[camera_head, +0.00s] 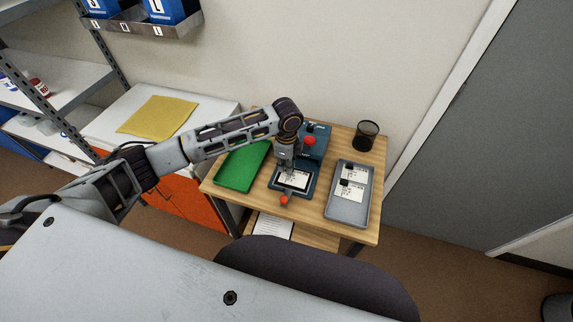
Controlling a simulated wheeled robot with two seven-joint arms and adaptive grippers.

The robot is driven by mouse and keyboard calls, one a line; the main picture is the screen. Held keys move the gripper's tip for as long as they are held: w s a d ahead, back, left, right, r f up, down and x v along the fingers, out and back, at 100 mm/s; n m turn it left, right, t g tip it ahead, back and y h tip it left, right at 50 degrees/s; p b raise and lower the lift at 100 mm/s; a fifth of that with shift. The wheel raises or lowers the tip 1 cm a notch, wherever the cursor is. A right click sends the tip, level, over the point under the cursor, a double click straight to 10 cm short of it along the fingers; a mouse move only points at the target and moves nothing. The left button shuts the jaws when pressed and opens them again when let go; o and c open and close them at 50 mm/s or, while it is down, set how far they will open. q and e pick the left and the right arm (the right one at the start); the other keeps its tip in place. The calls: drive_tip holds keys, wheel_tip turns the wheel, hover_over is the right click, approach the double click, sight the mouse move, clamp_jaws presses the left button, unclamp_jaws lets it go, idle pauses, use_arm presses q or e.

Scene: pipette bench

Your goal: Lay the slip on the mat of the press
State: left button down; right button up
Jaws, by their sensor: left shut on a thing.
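The press (312,148) is a teal-blue device with red knobs, standing in the middle of the small wooden table. A white printed slip (295,181) is at the mat of the press, within its dark frame. My left gripper (284,169) points down at the slip's far left edge and is shut on it. The fingertips are small here and partly merge with the press. I cannot tell whether the slip lies flat on the mat or is just above it. My right gripper is not in view.
A grey tray (346,211) with more white slips lies right of the press. A black mesh cup (366,135) stands at the back right. A yellow cloth (158,117) lies on the white-topped cabinet further left.

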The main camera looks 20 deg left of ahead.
use_arm(q)
drive_tip(key=shift+f, duration=0.1)
drive_tip(key=c, duration=1.5)
unclamp_jaws()
drive_tip(key=shift+o, duration=0.2)
wheel_tip(320, 180, up, 12)
